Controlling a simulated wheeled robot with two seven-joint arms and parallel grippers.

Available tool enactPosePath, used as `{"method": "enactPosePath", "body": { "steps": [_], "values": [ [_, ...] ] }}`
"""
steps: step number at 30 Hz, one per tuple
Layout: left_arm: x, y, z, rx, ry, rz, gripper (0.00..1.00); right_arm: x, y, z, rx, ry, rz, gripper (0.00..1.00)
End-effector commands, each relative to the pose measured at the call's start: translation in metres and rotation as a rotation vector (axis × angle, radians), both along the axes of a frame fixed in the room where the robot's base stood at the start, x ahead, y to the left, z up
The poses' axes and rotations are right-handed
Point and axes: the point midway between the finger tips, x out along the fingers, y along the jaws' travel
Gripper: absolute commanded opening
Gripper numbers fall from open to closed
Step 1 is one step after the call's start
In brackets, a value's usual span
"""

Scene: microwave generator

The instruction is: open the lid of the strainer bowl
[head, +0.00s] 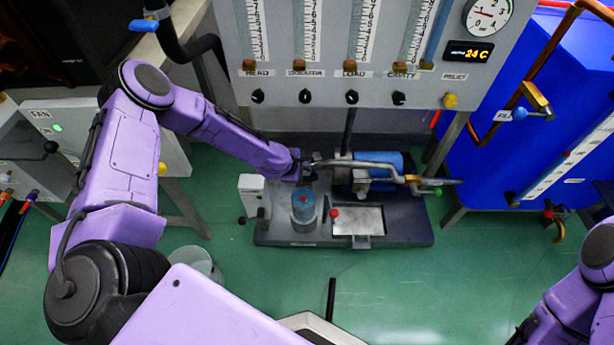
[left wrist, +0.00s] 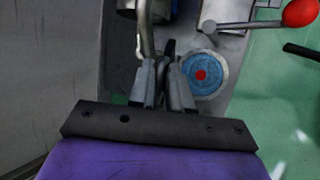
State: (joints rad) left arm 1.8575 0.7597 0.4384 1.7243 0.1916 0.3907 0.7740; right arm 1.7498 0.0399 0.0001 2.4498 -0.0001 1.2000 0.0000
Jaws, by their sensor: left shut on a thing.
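A short grey cylinder with a round blue top and a red centre, which looks like the strainer bowl (head: 304,212), stands on the dark base plate. Its blue top (left wrist: 193,89) shows just right of my fingers in the left wrist view. It looks covered. My left gripper (head: 304,169) is above and behind it, at the left end of a bent grey metal pipe (head: 360,165). The fingers (left wrist: 162,82) are shut on the pipe's end, which also shows in the left wrist view (left wrist: 147,40). The exact contact is dark. My right gripper is out of view.
A blue cylinder (head: 384,170) lies behind the pipe. A shiny rectangular tray (head: 360,221) and a red knob (head: 334,212) are right of the bowl. A white box (head: 251,194) stands left. A gauge panel (head: 330,75) rises behind.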

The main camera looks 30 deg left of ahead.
Motion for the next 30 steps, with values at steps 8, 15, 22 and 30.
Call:
{"method": "enactPosePath", "body": {
  "steps": [8, 15, 22, 30],
  "values": [
    [0.020, 0.014, 0.006, 0.007, -0.008, 0.015, 0.00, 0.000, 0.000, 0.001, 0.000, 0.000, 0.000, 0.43],
    [0.026, 0.019, 0.006, 0.007, -0.007, 0.015, 0.00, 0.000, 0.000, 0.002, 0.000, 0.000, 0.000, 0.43],
    [0.028, 0.020, 0.006, 0.007, -0.007, 0.015, 0.00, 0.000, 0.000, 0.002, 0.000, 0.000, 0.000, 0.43],
    [0.028, 0.020, 0.006, 0.006, -0.007, 0.014, 0.00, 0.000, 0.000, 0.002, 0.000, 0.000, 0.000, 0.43]
  ]
}}
